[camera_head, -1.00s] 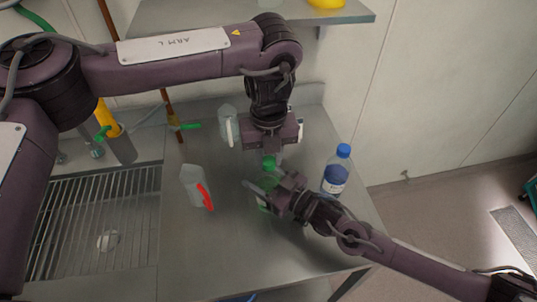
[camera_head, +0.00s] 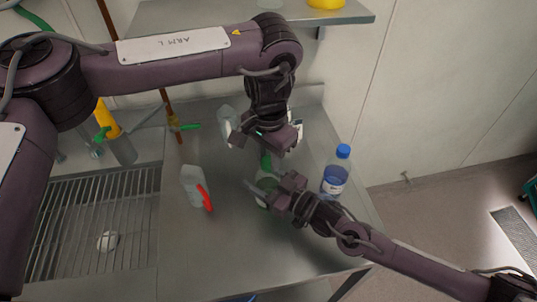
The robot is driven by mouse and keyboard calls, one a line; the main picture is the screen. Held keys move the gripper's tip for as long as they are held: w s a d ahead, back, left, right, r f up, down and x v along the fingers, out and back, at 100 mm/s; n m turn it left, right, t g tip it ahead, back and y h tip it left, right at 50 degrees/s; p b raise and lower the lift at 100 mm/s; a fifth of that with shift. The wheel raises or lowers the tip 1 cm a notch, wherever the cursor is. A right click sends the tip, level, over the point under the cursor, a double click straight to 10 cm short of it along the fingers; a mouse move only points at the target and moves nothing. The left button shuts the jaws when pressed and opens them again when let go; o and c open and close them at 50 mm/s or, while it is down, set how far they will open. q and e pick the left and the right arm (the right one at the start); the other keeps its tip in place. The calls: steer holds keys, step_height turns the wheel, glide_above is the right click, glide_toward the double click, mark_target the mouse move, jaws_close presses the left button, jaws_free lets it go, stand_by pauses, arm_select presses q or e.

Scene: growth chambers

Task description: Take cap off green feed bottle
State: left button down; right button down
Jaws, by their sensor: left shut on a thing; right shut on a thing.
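The green feed bottle (camera_head: 264,186) stands on the steel bench, partly hidden by my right gripper. My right gripper (camera_head: 263,187) is shut on the bottle's body from the right. The green cap (camera_head: 266,162) shows at the bottle's top, just below my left gripper (camera_head: 266,152). My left gripper points down from above and is shut on the cap. Its fingertips are mostly hidden behind its own body, and I cannot tell whether the cap is still seated on the neck.
A blue-capped bottle (camera_head: 335,173) stands to the right, close to my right arm. A clear jug with a red handle (camera_head: 194,187) stands to the left. Another clear container (camera_head: 227,122) is behind my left gripper. A sink with a wire grid (camera_head: 75,225) lies at left.

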mark_target(268, 161)
arm_select(q)
steer(key=shift+w+n, duration=0.1)
steer(key=shift+n, duration=0.8)
steer(key=shift+r, duration=0.2)
steer(key=shift+r, duration=0.95)
steer(key=shift+r, duration=2)
arm_select(e)
steer(key=shift+c, duration=1.9)
jaws_free()
